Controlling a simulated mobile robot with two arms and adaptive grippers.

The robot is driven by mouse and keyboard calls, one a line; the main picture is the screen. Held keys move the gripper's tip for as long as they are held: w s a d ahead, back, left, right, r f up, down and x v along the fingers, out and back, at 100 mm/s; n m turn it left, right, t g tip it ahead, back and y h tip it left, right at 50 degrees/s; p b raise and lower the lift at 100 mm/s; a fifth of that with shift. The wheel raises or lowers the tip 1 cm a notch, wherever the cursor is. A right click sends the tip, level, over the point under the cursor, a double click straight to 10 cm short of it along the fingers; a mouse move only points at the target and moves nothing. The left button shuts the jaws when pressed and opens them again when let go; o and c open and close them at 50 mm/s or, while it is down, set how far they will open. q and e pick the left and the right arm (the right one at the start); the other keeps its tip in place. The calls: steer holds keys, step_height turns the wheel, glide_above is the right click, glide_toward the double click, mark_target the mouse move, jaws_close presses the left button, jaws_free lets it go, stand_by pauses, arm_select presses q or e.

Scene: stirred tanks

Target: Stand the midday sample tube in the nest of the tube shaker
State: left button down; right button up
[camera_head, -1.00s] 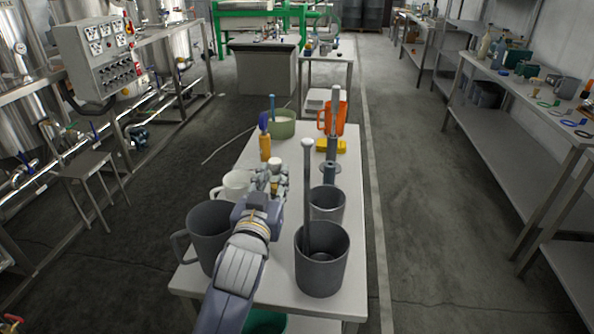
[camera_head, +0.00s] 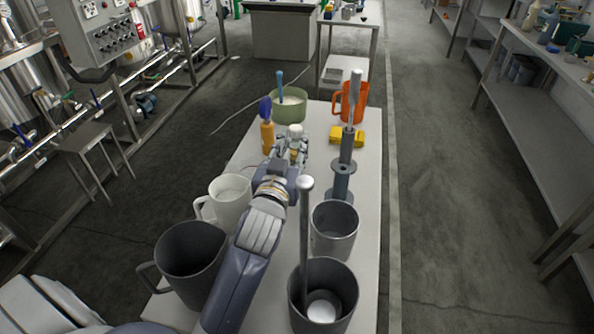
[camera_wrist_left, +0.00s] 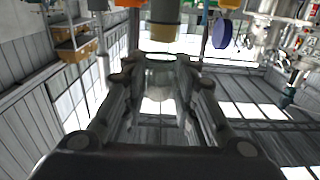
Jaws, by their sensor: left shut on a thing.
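My left gripper (camera_head: 291,147) is shut on a small upright thing with a pale round top (camera_head: 296,130), which I take for the midday sample tube. It is above the white table (camera_head: 262,172), beyond the white mug. In the left wrist view the fingers (camera_wrist_left: 160,90) close around a pale, partly see-through piece (camera_wrist_left: 160,64); the tube's lower part is not clear. A small yellow block (camera_head: 347,136) stands to the right of the gripper; I cannot tell if it is the tube shaker, and no nest can be made out. My right gripper is not in view.
A tall grey flanged tool (camera_head: 343,168) stands right of my gripper. An orange-handled, purple-topped tool (camera_head: 267,137) stands close on its left. The white mug (camera_head: 231,204) and several grey vessels (camera_head: 333,231) stand nearer.

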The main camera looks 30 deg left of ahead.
arm_select(q)
step_height(320, 180, down, 3)
steer(key=shift+s+r, duration=0.15)
steer(key=shift+r, duration=0.05)
step_height(320, 180, down, 4)
steer(key=shift+f+b, duration=0.1)
steer(key=shift+b, duration=0.2)
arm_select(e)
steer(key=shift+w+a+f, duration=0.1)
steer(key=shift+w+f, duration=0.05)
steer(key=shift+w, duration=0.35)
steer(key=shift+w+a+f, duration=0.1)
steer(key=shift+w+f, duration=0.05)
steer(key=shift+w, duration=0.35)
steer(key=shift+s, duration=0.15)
arm_select(q)
steer(key=shift+f, duration=0.2)
steer(key=c, duration=1.3)
jaws_free()
steer(key=shift+r, duration=0.1)
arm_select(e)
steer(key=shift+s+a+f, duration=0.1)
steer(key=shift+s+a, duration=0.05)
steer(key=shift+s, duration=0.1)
arm_select(q)
steer(key=shift+r, duration=0.15)
